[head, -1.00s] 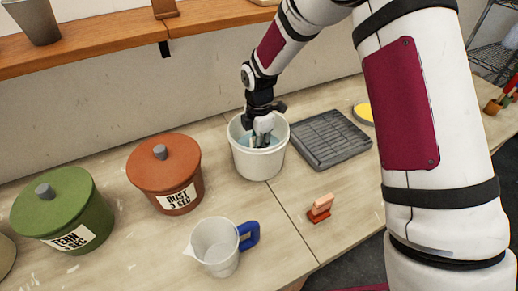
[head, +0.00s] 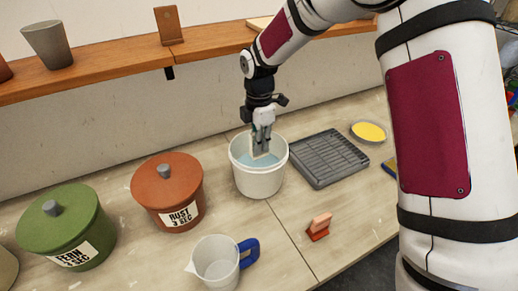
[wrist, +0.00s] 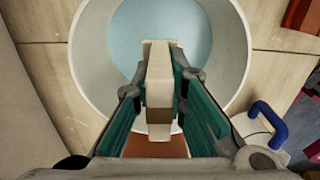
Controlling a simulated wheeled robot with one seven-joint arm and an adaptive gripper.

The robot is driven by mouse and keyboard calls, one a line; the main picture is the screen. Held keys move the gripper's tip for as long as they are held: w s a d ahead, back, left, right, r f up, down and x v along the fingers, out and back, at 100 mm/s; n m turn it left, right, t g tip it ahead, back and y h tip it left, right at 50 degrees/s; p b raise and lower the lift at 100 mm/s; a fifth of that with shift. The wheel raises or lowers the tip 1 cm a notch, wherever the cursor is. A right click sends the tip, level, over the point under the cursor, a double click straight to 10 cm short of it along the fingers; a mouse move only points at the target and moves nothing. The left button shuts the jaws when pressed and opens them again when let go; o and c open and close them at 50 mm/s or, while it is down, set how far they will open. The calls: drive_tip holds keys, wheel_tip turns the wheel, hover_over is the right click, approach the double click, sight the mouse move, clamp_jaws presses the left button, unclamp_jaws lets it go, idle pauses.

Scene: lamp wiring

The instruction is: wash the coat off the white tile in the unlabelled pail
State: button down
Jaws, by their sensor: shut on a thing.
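The unlabelled pail (head: 258,182) is white and holds pale blue liquid (wrist: 170,35). It stands on the bench between the rust crock and a grey rack. My gripper (head: 263,142) is over the pail's mouth, pointing down, shut on the white tile (wrist: 158,85). The tile is upright between the two fingers and looks off-white on the faces that show. In the head view the tile (head: 255,146) is partly covered by the fingers. Its lower end is within the pail's opening; I cannot tell whether it touches the liquid.
The lidded rust crock (head: 168,185) and green fern crock (head: 65,228) stand to the left. A jug with a blue handle (head: 216,262) is in front. The grey rack (head: 325,160), a yellow dish (head: 368,132) and a small red-based block (head: 319,228) are to the right.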

drive_tip(key=shift+r+p, duration=0.35)
drive_tip(key=shift+r, duration=2.6)
